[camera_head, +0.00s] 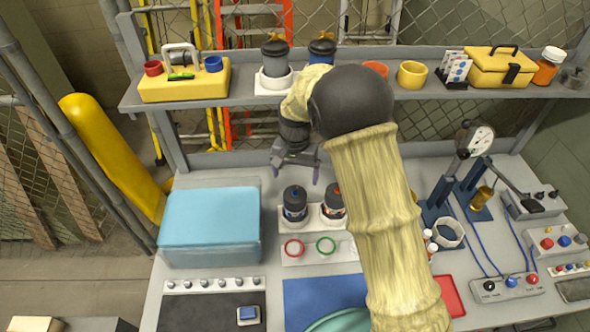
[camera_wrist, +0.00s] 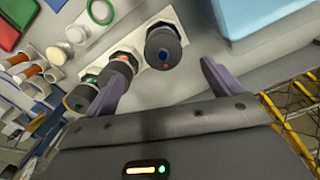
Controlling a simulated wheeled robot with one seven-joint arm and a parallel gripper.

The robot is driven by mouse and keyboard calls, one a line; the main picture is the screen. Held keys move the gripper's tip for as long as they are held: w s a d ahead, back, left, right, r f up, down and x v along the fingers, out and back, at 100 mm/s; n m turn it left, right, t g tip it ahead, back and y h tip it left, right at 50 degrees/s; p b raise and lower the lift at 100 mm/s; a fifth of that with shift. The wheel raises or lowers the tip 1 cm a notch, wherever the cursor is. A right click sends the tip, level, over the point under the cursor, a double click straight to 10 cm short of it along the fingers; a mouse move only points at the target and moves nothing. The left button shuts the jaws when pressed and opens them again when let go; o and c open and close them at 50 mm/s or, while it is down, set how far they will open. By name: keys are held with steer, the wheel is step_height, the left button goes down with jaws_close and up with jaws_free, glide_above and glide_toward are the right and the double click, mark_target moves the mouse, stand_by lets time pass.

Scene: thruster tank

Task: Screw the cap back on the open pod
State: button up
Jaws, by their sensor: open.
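Two dark-topped pods, the left pod (camera_head: 295,204) and the middle pod (camera_head: 333,200), stand upright in a white rack (camera_head: 315,217) on the bench. I cannot tell which pod is open, and I make out no loose cap. My gripper (camera_head: 297,160) is open and empty above the bench, behind the left pod. Its fingers (camera_wrist: 165,72) touch nothing. My arm hides part of the rack.
A red ring (camera_head: 293,249) and a green ring (camera_head: 326,246) lie in front of the pods. A blue box (camera_head: 210,222) stands to the left. A shelf (camera_head: 215,100) runs behind, carrying more pods (camera_head: 275,60) and a yellow case (camera_head: 500,68). A gauge stand (camera_head: 470,150) is at right.

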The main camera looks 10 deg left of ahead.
mark_target(295, 191)
steer(key=n, duration=0.4)
steer(key=shift+w+r, duration=0.2)
steer(key=shift+w, duration=0.05)
steer(key=n, duration=0.3)
steer(key=shift+w+a+r, duration=0.1)
steer(key=shift+w+r, duration=0.05)
steer(key=shift+r, duration=0.1)
steer(key=shift+f, duration=0.1)
step_height(295, 191, down, 12)
steer(key=p, duration=0.4)
steer(key=c, duration=1)
steer(key=shift+o, duration=1.3)
steer(key=c, duration=0.3)
